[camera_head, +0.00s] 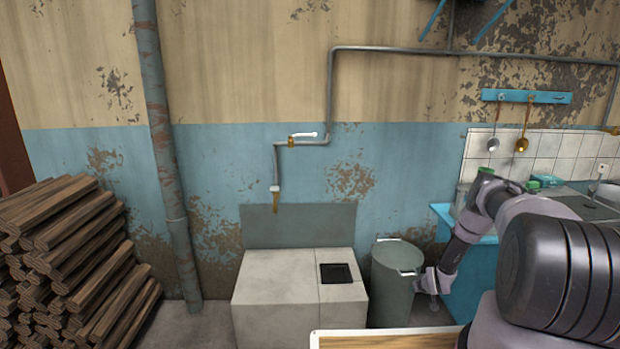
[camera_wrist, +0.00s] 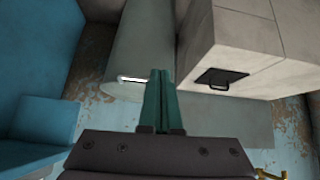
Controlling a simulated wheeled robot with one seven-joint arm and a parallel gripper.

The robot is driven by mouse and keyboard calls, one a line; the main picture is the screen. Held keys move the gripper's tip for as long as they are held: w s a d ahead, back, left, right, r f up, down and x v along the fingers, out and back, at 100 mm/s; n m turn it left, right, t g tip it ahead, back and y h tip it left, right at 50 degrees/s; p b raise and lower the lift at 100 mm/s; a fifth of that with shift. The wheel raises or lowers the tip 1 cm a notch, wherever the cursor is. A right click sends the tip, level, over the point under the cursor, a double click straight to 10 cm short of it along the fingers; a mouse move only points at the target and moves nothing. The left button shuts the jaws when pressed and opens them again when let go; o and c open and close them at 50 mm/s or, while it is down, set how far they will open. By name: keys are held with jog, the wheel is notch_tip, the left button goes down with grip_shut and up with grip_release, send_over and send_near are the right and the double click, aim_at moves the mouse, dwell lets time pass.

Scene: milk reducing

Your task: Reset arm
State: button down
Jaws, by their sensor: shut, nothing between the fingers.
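My gripper (camera_head: 432,285) hangs at the end of my bent arm at the right in the head view, in front of or beside the grey bin (camera_head: 392,300). I cannot tell the exact gap to the bin. In the wrist view my gripper (camera_wrist: 162,72) shows two dark green fingers pressed together, with nothing between them. The grey bin (camera_wrist: 140,45) lies beyond the fingertips there.
A whitish block (camera_head: 275,290) with a black hatch (camera_head: 339,273) stands left of the bin. A blue counter (camera_head: 480,285) is at the right. Stacked logs (camera_head: 60,260) fill the left. A light-edged board (camera_head: 385,338) lies at the bottom edge.

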jog(key=w+r, duration=0.4)
jog(key=r, duration=1.1)
jog(key=w+r, duration=0.3)
jog(key=r, duration=1.1)
jog(key=s+a+r+m+g+h, duration=0.1)
jog(key=s+a+r, duration=0.15)
jog(key=r, duration=0.95)
jog(key=s+a+r+m, duration=0.1)
jog(key=s+a+r, duration=0.15)
jog(key=r, duration=0.95)
jog(key=s+a+r+m, duration=0.1)
jog(key=s+a+r, duration=0.2)
jog(key=s+r, duration=0.65)
jog(key=s+a+r+m, duration=0.1)
jog(key=s+a+r, duration=0.2)
jog(key=s+r, duration=0.65)
jog(key=s+a+r+y, duration=0.1)
jog(key=s+a, duration=0.2)
jog(key=s, duration=0.9)
jog(key=s+a+r+m+y, duration=0.1)
jog(key=s+a+r, duration=0.1)
jog(key=s, duration=1)
jog(key=shift+s+a+r, duration=0.3)
jog(key=shift+a, duration=0.45)
